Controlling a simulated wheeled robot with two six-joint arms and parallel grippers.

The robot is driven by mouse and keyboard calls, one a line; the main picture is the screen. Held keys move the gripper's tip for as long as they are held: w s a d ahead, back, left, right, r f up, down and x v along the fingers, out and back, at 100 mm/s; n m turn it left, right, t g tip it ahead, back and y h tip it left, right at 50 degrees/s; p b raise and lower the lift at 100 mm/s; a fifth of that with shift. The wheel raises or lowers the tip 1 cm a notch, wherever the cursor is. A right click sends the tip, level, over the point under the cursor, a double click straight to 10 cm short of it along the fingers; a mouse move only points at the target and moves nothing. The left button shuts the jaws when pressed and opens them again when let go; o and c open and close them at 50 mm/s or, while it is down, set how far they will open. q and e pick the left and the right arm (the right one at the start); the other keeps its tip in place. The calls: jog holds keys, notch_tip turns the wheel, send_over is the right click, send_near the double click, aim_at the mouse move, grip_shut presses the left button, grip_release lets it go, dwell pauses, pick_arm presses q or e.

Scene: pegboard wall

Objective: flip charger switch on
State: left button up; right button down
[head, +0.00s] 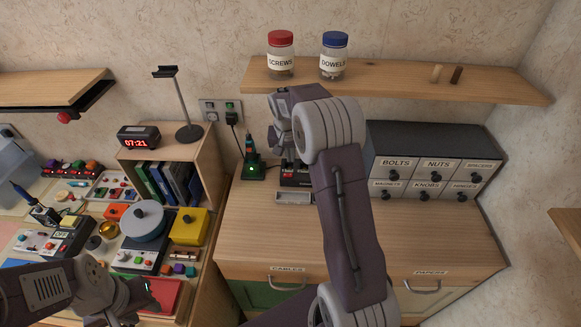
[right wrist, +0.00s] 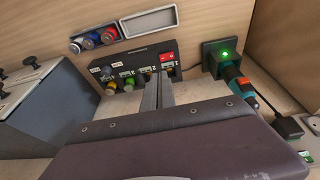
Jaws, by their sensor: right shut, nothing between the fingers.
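The black charger (head: 253,170) stands on the workbench with a teal and black tool upright in it. Its small lamp glows green, also on the charger in the right wrist view (right wrist: 226,55). The wall outlet (head: 208,106) is above it, with a green part at its right side and a black plug below. My right gripper (right wrist: 158,95) is shut and empty, its fingertips close to a black box with a red switch (right wrist: 167,58). In the head view my right wrist hides part of this. My left gripper (head: 130,302) is low at the left, its fingers unclear.
A grey tray (head: 293,197) lies in front of the black box. A drawer cabinet (head: 428,165) stands right, a book cubby (head: 175,150) left. A shelf (head: 400,82) with two jars overhangs the bench. The bench left of my right arm has free room.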

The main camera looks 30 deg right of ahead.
aim_at(292, 174)
jog(key=p+x, duration=0.1)
jog(key=x, duration=0.8)
jog(key=shift+w+a+f, duration=0.1)
jog(key=shift+w+f, duration=0.15)
jog(key=shift+f, duration=0.25)
jog(key=shift+s, duration=0.1)
jog(key=shift+f, duration=0.1)
jog(key=shift+f+b, duration=0.4)
jog(key=shift+s+r, duration=0.1)
jog(key=shift+r, duration=0.15)
